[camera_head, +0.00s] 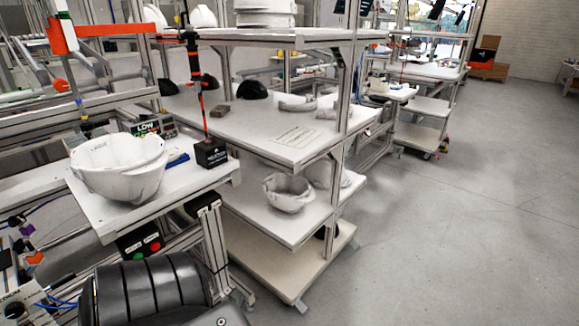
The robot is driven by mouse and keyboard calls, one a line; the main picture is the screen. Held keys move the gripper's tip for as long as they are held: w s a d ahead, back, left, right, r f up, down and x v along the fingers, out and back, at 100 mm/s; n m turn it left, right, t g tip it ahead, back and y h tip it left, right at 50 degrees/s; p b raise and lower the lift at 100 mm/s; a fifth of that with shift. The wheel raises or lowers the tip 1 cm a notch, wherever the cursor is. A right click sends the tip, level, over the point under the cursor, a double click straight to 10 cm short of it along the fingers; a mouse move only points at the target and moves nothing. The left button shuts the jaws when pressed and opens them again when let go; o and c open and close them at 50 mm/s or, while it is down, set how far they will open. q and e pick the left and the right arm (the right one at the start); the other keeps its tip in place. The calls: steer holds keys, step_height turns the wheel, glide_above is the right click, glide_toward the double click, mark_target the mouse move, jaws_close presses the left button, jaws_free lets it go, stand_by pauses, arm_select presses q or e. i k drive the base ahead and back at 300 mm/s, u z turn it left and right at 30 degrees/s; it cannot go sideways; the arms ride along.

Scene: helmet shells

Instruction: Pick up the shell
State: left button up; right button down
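A white helmet shell (120,170) sits open side up on the white bench top (215,177) at the left, with small dark lettering near its rim. A second white shell (287,194) sits open side up on the lower shelf of the rack in the middle. Another pale shell (350,178) is behind it, partly hidden by the rack post. White shells (203,17) also stand on the upper shelf at the top. Neither of my grippers shows in the head view, and nothing is seen touching the shells.
A black box (211,153) with a thin upright rod stands right of the large shell. A LOW display (146,127) is behind it. Push buttons (140,250) hang under the bench's front edge. Open grey floor (450,230) lies to the right.

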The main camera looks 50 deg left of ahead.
mark_target(288, 194)
steer(key=z, duration=0.1)
steer(key=i, duration=1.95)
steer(key=u, duration=0.5)
steer(key=i, duration=1.25)
steer(key=u, duration=1.8)
steer(key=i, duration=0.8)
steer(key=u, duration=0.65)
